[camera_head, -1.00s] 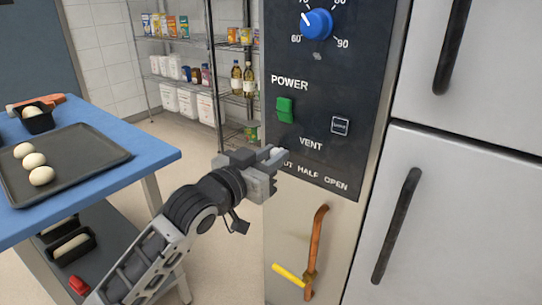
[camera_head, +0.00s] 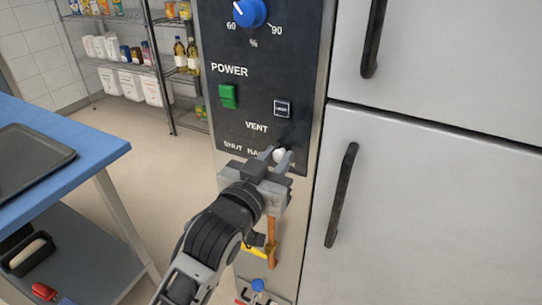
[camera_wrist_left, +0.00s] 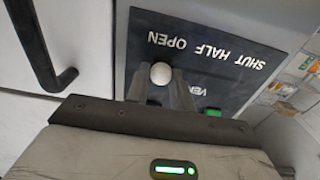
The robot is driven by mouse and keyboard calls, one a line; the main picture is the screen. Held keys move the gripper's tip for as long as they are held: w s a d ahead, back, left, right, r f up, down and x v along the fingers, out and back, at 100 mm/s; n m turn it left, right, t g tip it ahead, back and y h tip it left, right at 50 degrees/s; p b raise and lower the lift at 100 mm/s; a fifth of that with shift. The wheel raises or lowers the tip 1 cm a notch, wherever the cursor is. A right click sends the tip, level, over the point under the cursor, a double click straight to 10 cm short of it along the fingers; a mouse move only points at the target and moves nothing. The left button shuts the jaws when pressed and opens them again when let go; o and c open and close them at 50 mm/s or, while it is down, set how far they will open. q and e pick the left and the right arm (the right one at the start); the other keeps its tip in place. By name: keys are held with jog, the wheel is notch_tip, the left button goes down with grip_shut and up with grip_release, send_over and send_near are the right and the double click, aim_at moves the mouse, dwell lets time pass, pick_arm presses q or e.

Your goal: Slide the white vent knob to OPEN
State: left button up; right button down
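The white vent knob (camera_head: 279,155) is on the dark control panel (camera_head: 240,118), below the word VENT and at the OPEN end of the SHUT–HALF–OPEN row. In the left wrist view the knob (camera_wrist_left: 160,73) sits close to the upside-down word OPEN. My left gripper (camera_head: 276,158) is at the panel with one finger on each side of the knob, apparently closed on it. The gripper also shows in the left wrist view (camera_wrist_left: 161,88). In the head view the gripper hides most of the word OPEN. My right gripper is out of view.
A green POWER switch (camera_head: 228,96) and a blue dial (camera_head: 250,12) are higher on the panel. Steel doors with black handles (camera_head: 341,195) stand to the right. A blue table (camera_head: 85,150) with a dark tray (camera_head: 30,160) is at the left. Open floor lies between.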

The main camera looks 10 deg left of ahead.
pick_arm(q)
jog(key=o, duration=0.3)
jog(key=shift+s+d, duration=0.1)
jog(key=shift+d, duration=0.15)
jog(key=shift+o, duration=0.2)
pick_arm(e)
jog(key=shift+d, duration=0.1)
pick_arm(q)
jog(key=shift+a, duration=0.1)
jog(key=v, duration=1.5)
jog(key=shift+s+p, duration=0.4)
jog(key=shift+p, duration=0.05)
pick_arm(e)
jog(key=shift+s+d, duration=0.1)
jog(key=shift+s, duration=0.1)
pick_arm(q)
jog(key=shift+a, duration=0.15)
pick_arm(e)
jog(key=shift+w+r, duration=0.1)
